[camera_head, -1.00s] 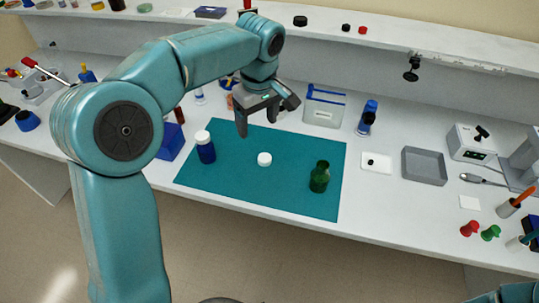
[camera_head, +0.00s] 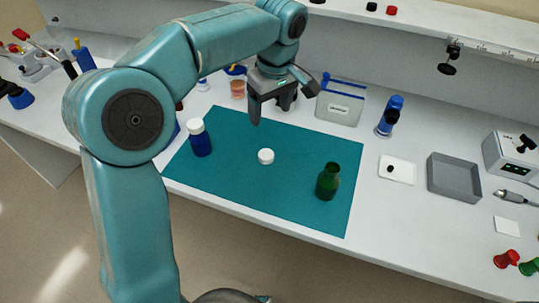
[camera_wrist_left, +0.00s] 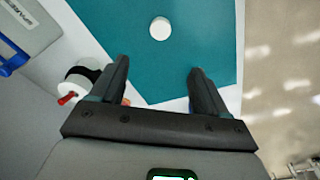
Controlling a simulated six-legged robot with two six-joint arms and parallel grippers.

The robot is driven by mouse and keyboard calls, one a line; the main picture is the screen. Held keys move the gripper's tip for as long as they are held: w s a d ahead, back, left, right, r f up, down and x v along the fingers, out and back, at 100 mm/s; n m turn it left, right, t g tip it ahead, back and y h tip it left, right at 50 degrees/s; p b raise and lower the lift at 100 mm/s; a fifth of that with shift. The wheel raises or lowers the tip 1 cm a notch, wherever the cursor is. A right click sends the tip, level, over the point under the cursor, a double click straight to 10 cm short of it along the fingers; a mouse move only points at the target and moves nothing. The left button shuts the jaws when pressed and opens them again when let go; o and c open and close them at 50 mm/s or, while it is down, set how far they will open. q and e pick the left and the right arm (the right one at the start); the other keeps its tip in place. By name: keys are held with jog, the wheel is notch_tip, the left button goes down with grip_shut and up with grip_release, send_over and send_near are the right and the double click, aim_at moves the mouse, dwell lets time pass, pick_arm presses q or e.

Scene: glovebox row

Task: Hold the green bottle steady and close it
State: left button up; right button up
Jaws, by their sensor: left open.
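The green bottle (camera_head: 328,181) stands upright on the right part of the teal mat (camera_head: 225,180); its neck shows no cap. A white cap (camera_head: 266,156) lies flat on the mat, left of the bottle. It also shows in the left wrist view (camera_wrist_left: 160,28), beyond and between the fingertips. My left gripper (camera_head: 270,112) is open and empty, above the mat's back edge, behind the cap and apart from it. In the left wrist view its two fingers (camera_wrist_left: 158,75) are spread wide. My right gripper is not in view.
A blue bottle with a white lid (camera_head: 200,138) stands on the mat's left. Behind the mat are a clear pouch (camera_head: 340,108) and a blue-topped item (camera_head: 389,116). A white plate (camera_head: 397,169) and grey tray (camera_head: 454,177) lie to the right. The mat's middle is mostly clear.

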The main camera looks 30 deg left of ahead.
pick_arm(q)
jog(key=shift+s+a, duration=0.1)
jog(key=shift+a, duration=0.1)
jog(key=b, duration=0.1)
send_over(266, 154)
jog(key=f, duration=1.1)
jog(key=shift+s+d+f, duration=0.1)
jog(key=shift+s+d, duration=0.05)
jog(key=shift+d, duration=0.05)
notch_tip(266, 154, down, 5)
jog(key=shift+a+f, duration=0.1)
jog(key=c, duration=1.1)
